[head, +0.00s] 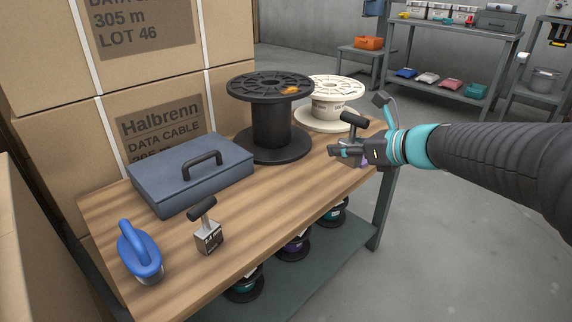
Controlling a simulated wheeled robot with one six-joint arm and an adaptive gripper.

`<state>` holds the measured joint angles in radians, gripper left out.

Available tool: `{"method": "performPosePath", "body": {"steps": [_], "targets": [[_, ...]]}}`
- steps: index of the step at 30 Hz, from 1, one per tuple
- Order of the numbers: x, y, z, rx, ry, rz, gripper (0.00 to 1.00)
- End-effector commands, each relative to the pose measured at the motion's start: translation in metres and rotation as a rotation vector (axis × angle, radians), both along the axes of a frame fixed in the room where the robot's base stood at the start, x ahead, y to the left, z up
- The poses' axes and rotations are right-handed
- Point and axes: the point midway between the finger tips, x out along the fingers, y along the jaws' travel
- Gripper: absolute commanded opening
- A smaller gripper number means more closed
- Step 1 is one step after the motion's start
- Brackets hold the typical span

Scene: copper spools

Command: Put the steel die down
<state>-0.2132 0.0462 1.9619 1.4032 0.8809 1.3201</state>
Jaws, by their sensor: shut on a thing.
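My gripper (347,151) is shut at the right end of the wooden table (215,281), in front of the cream spool. A black T-shaped handle (353,120) rises from between its fingers. It looks like the handle of a steel die; the fingers hide most of its body, and I cannot tell whether its base touches the table. A similar steel block (208,238) with a black T-handle and printed lettering stands upright at the table's front left, apart from my gripper.
A blue-handled object (140,250) stands at the left front. A grey-blue case (190,175) lies behind the block. A black spool (270,128) and a cream spool (332,108) stand at the back. Bare wood lies between the block and my gripper. Smaller spools sit on the shelf below.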

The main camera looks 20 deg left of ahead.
Motion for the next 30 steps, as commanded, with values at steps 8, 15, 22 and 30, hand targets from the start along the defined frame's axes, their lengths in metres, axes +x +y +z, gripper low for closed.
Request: {"method": "performPosePath", "body": {"steps": [8,15,22,30], "targets": [[0.018,0.047,-0.031,-0.001,0.001,0.005,0.00],[0.034,0.085,-0.056,-0.001,0.000,0.004,0.00],[0.042,0.100,-0.065,0.000,-0.001,0.003,0.00],[0.042,0.100,-0.097,-0.001,0.000,0.001,0.00]]}}
